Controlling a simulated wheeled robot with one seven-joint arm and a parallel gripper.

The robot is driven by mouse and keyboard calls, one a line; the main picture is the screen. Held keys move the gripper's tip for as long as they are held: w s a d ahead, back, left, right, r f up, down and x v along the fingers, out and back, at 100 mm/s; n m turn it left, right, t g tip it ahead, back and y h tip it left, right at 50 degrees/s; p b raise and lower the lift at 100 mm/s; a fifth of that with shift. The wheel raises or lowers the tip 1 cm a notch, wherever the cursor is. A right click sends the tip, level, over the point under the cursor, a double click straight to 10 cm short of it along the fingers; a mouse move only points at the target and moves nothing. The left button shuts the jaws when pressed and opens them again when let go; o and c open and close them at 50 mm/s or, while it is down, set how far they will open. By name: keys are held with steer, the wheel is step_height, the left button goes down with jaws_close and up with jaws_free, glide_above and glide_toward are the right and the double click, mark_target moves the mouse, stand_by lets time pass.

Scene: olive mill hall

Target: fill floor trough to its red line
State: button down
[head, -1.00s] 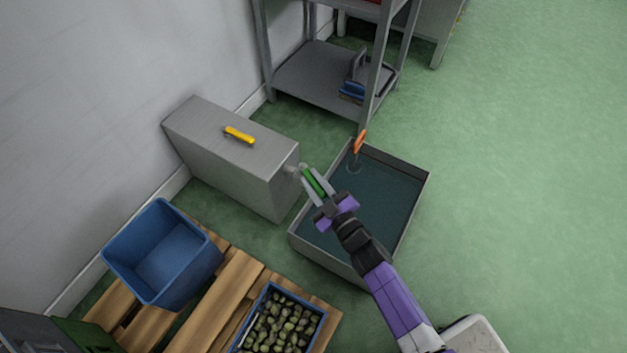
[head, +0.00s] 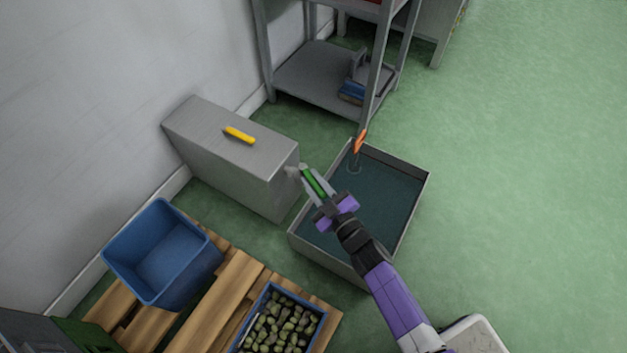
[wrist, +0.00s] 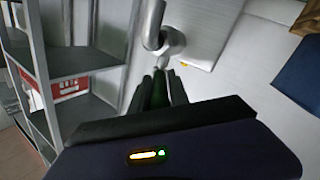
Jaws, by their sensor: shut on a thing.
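The floor trough (head: 413,205) is a grey open box on the green floor, holding dark bluish liquid (head: 385,188). I cannot make out a red line on its walls. A grey metal tank (head: 235,160) with a yellow handle on top stands to its left. My gripper (head: 311,182) is over the trough's left side, shut on a green lever (head: 316,184) at the tank's tap. In the wrist view a pale metal pipe and tap fitting (wrist: 170,42) show just beyond the fingers (wrist: 160,88). Any stream from the tap is hidden.
A thin upright rod with an orange top (head: 360,141) stands at the trough's far corner. A grey shelf rack (head: 315,75) is behind. A blue bin (head: 150,250) and a blue crate of olives (head: 322,325) sit on a wooden pallet (head: 222,300). The right floor is clear.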

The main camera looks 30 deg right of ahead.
steer(key=shift+r, duration=0.1)
steer(key=shift+w+d+r+n+y+p, duration=0.15)
steer(key=shift+d+r+n+y+p, duration=0.25)
steer(key=shift+p, duration=0.85)
steer(key=shift+d+f+n+y+p, duration=0.1)
steer(key=shift+n+y+p, duration=0.3)
steer(key=shift+y+p, duration=0.55)
steer(key=shift+w+d+f+n+g+y, duration=0.2)
steer(key=shift+n+g+y, duration=0.2)
steer(key=shift+y, duration=0.25)
steer(key=shift+w+d+f+n+g+y, duration=0.1)
steer(key=shift+d+n+g+y, duration=0.15)
steer(key=shift+n+y, duration=0.3)
steer(key=shift+d+n+g+y+b, duration=0.25)
steer(key=shift+n+g+y+b, duration=0.25)
steer(key=shift+n+g+y, duration=0.75)
steer(key=shift+t+y, duration=0.3)
steer(key=shift+t, duration=0.1)
steer(key=c, duration=1.3)
jaws_free()
steer(key=shift+c, duration=0.2)
